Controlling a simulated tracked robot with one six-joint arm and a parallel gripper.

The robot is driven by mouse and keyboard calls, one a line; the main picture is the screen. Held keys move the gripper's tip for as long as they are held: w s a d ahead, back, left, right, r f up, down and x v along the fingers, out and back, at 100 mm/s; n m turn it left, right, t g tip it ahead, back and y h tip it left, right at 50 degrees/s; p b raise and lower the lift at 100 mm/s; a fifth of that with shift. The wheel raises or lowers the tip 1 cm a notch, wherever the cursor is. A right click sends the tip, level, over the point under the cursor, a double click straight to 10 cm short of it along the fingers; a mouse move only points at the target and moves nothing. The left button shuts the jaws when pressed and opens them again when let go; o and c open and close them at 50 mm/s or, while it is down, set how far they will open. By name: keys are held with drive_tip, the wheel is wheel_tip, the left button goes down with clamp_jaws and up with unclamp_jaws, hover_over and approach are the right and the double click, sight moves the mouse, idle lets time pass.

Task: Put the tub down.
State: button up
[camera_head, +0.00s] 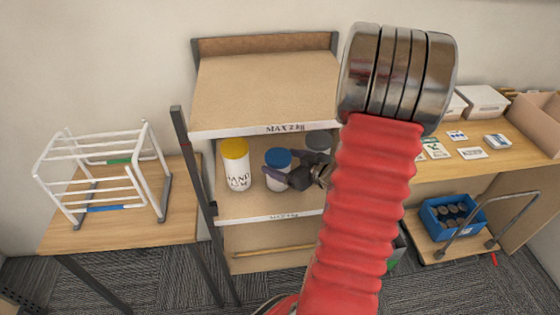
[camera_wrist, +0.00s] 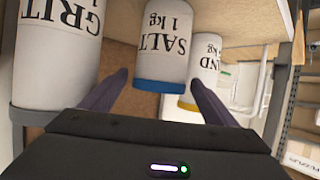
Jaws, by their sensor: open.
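The salt tub (camera_head: 274,170), white with a blue lid, stands upright on the middle shelf (camera_head: 262,208) of the rack. It also shows upside down in the wrist view (camera_wrist: 165,40), labelled SALT 1 kg. My gripper (camera_head: 281,178) is open right in front of it. In the wrist view the fingers (camera_wrist: 158,80) spread to either side of the tub, apart from its walls as far as I can see. In the head view my gripper hides part of the tub's lower front.
A yellow-lidded sand tub (camera_head: 237,172) stands to the left on the same shelf, and a grey-lidded grit tub (camera_head: 318,142) to the right, partly behind my arm. The rack's upper shelf (camera_head: 262,85) lies above. A white wire rack (camera_head: 105,178) stands on the left table.

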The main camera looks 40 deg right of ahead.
drive_tip(key=v, duration=0.9)
drive_tip(key=shift+s, duration=0.2)
drive_tip(key=shift+r, duration=0.1)
idle(0.4)
